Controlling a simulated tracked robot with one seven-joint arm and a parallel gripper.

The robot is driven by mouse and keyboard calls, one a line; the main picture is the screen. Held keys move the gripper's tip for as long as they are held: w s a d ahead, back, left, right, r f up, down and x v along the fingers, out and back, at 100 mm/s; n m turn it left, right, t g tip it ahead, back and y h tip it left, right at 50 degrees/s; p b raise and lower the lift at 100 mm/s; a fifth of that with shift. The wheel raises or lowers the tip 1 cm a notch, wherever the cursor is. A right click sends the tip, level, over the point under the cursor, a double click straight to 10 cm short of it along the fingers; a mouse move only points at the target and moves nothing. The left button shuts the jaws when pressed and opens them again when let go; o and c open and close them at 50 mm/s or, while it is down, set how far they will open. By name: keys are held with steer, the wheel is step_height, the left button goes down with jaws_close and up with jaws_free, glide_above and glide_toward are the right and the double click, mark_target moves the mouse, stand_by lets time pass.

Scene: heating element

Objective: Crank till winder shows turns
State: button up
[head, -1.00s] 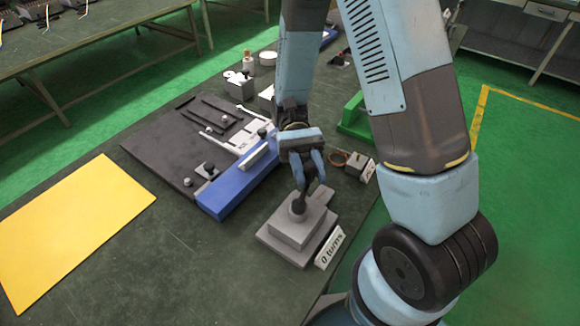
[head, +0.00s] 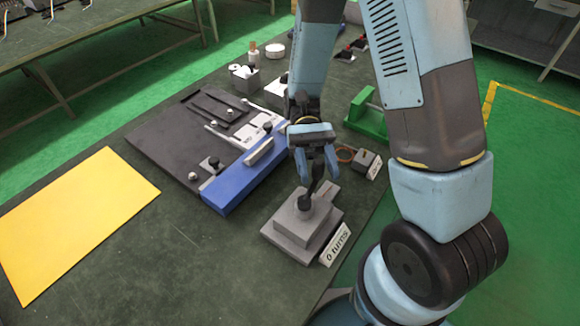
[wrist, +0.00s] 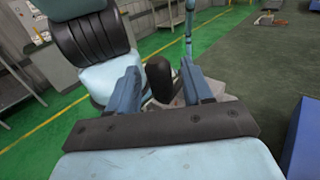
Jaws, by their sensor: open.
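The winder (head: 300,226) is a grey stepped block near the table's front edge. A white label (head: 335,244) on its right side reads "0 turns". Its dark crank (head: 305,202) rises from the top of the block. My gripper (head: 317,176) is above the winder, with its fingers pointing down around the upper end of the crank. In the wrist view the dark crank knob (wrist: 159,78) stands between my two blue fingers, with a gap visible on either side. The fingers are open. The exact contact at the knob is hard to tell.
A blue block (head: 240,180) and a dark fixture board (head: 180,130) lie left of the winder. A yellow sheet (head: 75,225) is farther left. A small grey box (head: 366,161) and a green stand (head: 367,115) are behind right.

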steer(key=w+a, duration=0.1)
steer(key=w, duration=1.3)
stand_by(0.3)
steer(key=s+d+r+t, duration=0.4)
steer(key=d+r+t, duration=0.4)
steer(key=r+t, duration=0.2)
steer(key=s+d+r+m+t+y, duration=0.1)
steer(key=s+d+r+t, duration=0.4)
steer(key=d+r+t, duration=0.4)
steer(key=shift+s+r+t+y, duration=0.3)
steer(key=shift+r+t, duration=0.2)
steer(key=shift+t, duration=1.8)
steer(key=shift+d, duration=0.1)
steer(key=shift+c, duration=0.7)
